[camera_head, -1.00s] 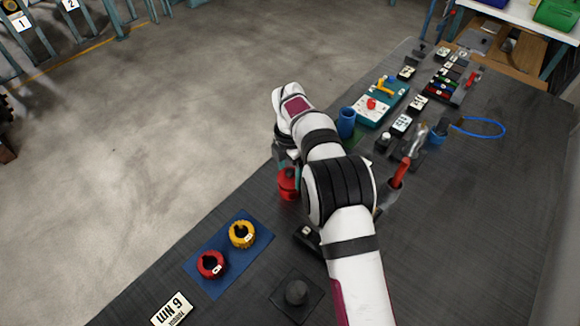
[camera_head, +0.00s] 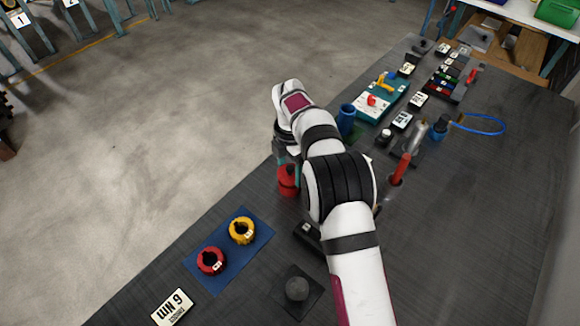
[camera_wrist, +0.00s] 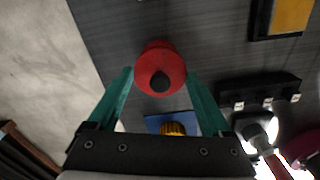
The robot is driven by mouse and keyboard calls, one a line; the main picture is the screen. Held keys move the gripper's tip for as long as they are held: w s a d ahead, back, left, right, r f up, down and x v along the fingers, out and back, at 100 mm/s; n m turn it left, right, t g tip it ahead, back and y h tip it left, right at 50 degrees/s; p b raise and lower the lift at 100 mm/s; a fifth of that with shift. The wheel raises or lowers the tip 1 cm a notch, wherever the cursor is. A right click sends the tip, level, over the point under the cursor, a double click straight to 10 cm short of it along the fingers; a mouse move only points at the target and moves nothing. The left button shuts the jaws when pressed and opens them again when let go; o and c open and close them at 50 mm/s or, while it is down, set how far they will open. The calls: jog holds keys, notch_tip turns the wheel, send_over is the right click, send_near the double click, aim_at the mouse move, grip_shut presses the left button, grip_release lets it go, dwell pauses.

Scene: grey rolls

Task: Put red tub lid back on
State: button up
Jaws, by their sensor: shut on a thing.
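The red tub (camera_head: 288,187) stands on the dark bench near its left edge, partly behind my arm. Its red lid (camera_wrist: 169,66), round with a dark knob, is between my teal fingertips in the wrist view. My gripper (camera_wrist: 160,76) is shut on the lid, at the tub. A red edge shows just past the lid. The views do not make clear whether the lid sits flush on the tub or slightly above it.
A blue mat (camera_head: 225,274) with a red ring (camera_head: 211,261) and a yellow ring (camera_head: 242,230) lies in front. A blue cup (camera_head: 346,117) stands behind the tub. Bare floor lies left of the bench edge.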

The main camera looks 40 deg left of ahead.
jog(key=shift+f, duration=0.35)
jog(key=shift+f, duration=0.5)
jog(key=o, duration=1.1)
jog(key=shift+o, duration=0.2)
notch_tip(320, 180, up, 16)
jog(key=shift+f, duration=0.15)
